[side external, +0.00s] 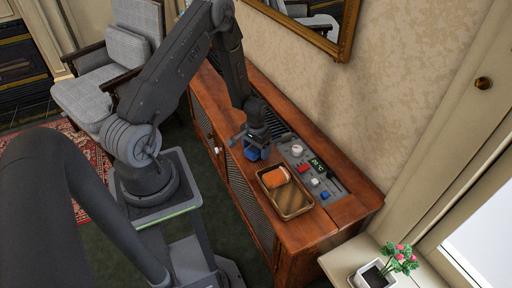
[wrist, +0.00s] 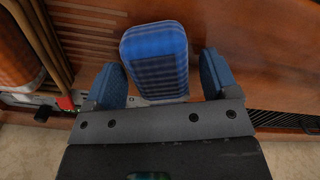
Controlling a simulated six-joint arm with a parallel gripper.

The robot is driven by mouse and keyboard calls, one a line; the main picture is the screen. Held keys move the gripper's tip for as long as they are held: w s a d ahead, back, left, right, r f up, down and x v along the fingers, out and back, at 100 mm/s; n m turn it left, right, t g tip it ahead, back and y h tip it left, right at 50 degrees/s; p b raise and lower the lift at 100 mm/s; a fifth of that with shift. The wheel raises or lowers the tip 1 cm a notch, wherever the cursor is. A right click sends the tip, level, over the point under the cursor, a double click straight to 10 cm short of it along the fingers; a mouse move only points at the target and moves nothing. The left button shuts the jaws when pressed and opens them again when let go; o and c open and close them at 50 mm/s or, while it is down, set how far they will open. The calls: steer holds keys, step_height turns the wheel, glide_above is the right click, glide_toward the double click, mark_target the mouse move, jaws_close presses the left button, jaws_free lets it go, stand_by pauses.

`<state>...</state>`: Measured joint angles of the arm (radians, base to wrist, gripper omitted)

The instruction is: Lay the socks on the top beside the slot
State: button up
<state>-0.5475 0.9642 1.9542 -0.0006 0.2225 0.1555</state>
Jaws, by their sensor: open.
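A blue, dark-striped rounded bundle, likely the socks (wrist: 155,50), lies over the wooden top between my two fingers in the wrist view. My gripper (wrist: 161,82) is open, with a blue-padded finger on each side of the bundle and a gap visible at each. In the side view my gripper (side external: 255,146) is low over the cabinet top (side external: 308,233), left of the tray; blue shows there, but I cannot tell socks from finger pads. The slot, a dark slatted grille (wrist: 285,119), runs along the back of the top, at the right in the wrist view.
A tan-rimmed tray (side external: 295,212) holding an orange roll (side external: 274,177) stands close beside my gripper. Behind it is a control panel (side external: 318,178) with knobs, coloured buttons and a lit display. The wall rises behind the cabinet. The top's right end is clear.

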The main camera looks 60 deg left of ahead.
steer(key=shift+r, duration=0.1)
step_height(320, 180, up, 12)
steer(key=s+d+r+m+t, duration=0.1)
steer(key=d+r, duration=0.5)
steer(key=r, duration=0.3)
steer(key=s+d+r+m+t, duration=0.1)
steer(key=d+r+t, duration=0.1)
steer(key=d+r, duration=0.5)
steer(key=s+d+r+m+t, duration=0.2)
steer(key=s+d+r, duration=0.5)
steer(key=s+r, duration=0.4)
steer(key=shift+s+d+m+t, duration=0.2)
steer(key=shift+s+m+t, duration=0.1)
steer(key=shift+s, duration=0.45)
steer(key=shift+c, duration=0.5)
